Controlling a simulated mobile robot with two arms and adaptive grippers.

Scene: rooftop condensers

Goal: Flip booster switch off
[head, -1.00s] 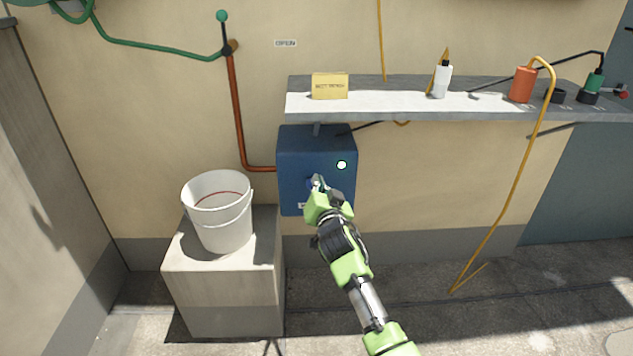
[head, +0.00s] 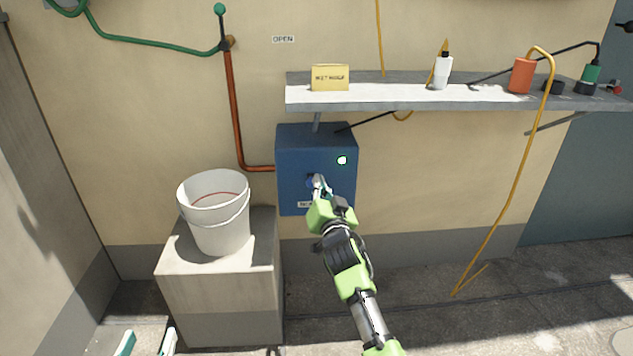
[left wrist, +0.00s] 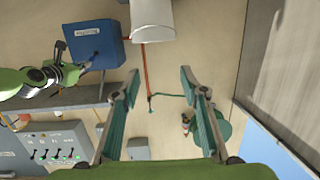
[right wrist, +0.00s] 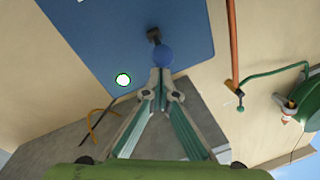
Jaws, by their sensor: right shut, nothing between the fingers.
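A blue box (head: 290,150) hangs on the wall under the shelf, with a lit white-green lamp (head: 341,160) on its front. The lamp also shows in the right wrist view (right wrist: 123,79). Below it, a switch lever with a blue ball end (right wrist: 162,56) sticks out from a dark mount. My right gripper (head: 319,182) is shut and empty, its tips right at the blue ball; whether they touch cannot be told. It shows in the right wrist view (right wrist: 160,82). My left gripper (head: 147,342) is open and empty at the lower left, away from the box.
A white bucket (head: 218,230) stands on a concrete block (head: 220,300) left of the box. A shelf (head: 400,97) with bottles and a yellow block (head: 330,78) overhangs the box. A red-brown pipe (head: 235,110) runs down the wall. A panel with several levers (left wrist: 35,145) shows in the left wrist view.

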